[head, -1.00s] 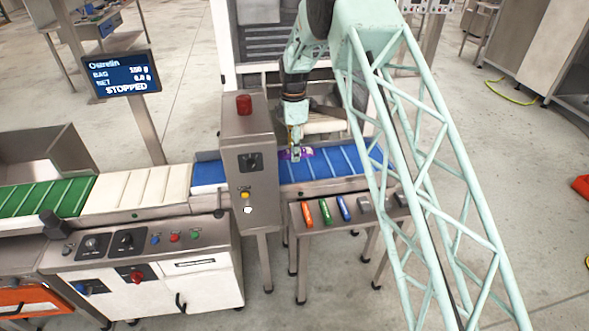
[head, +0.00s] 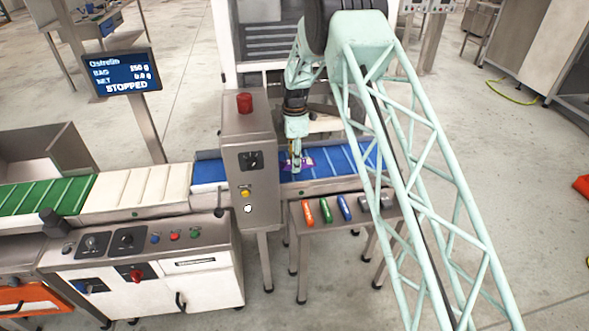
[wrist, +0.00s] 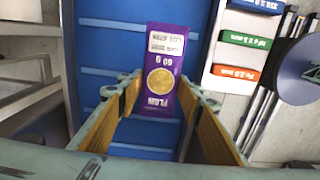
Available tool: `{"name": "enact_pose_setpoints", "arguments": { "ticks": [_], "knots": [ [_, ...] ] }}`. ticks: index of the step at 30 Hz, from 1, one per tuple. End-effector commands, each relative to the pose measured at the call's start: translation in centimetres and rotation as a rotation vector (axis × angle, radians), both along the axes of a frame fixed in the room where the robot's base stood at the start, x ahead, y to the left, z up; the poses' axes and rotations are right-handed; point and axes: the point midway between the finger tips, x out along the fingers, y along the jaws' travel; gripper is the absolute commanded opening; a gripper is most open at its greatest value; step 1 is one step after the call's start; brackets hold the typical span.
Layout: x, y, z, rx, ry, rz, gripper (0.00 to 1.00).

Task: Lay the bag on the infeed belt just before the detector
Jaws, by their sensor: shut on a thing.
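The bag (head: 299,163) is a small purple packet. In the wrist view it is a purple packet (wrist: 165,60) with a gold disc and pale printed panels. My gripper (head: 295,168) is over the blue infeed belt (head: 335,161), shut on the bag; its two fingers show on either side of the near end of the packet in the wrist view (wrist: 160,90). The bag is over the blue belt; whether it touches the belt I cannot tell. The detector (head: 250,150) is a steel housing with a red beacon, just left of the bag.
A side stand (head: 300,238) in front of the belt carries orange, green and blue test pieces (head: 326,210) and grey blocks. A white belt (head: 140,187) and green belt (head: 40,197) continue left of the detector. The screen (head: 120,73) reads STOPPED.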

Motion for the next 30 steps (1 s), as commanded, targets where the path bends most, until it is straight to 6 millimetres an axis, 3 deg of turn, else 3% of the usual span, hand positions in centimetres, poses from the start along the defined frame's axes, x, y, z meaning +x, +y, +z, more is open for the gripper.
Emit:
{"name": "enact_pose_setpoints", "arguments": {
  "ticks": [14,29,30],
  "knots": [
    [0.0,0.0,-3.6,0.000,0.000,0.000,0.23],
    [0.0,0.0,-4.1,0.000,0.000,0.000,0.23],
    [0.0,0.0,-4.1,0.000,0.001,0.000,0.34]
  ]
}}
